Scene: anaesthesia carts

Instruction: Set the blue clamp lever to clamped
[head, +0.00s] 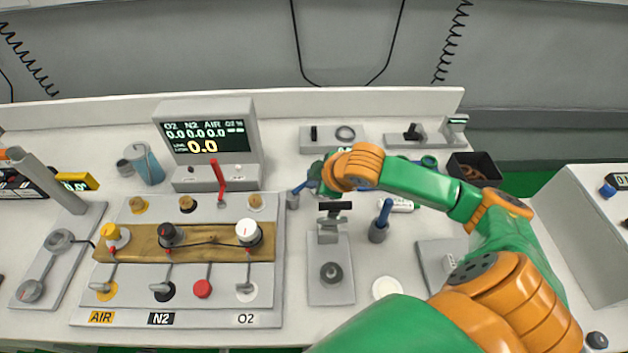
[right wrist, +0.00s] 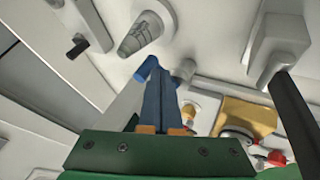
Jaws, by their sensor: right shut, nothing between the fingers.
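A blue lever (head: 301,187) on a short grey round base (head: 292,201) leans up to the right, just left of my right gripper (head: 315,184). Its blue end (right wrist: 146,68) shows beside the fingertips in the right wrist view. A second blue lever (head: 384,212) stands nearly upright on a grey base (head: 378,233) to the right. No label shows which one is the clamp lever. My right gripper is shut and empty, its fingers (right wrist: 165,78) together close to the first lever. I cannot tell whether they touch it. My left gripper is not in view.
A gas panel (head: 120,272) with several knobs and a raised red lever (head: 218,175) lies to the left, below a display (head: 205,135). A grey plate with a black-topped post (head: 329,225) stands in front of my right gripper. A dark bin (head: 475,168) is at the right.

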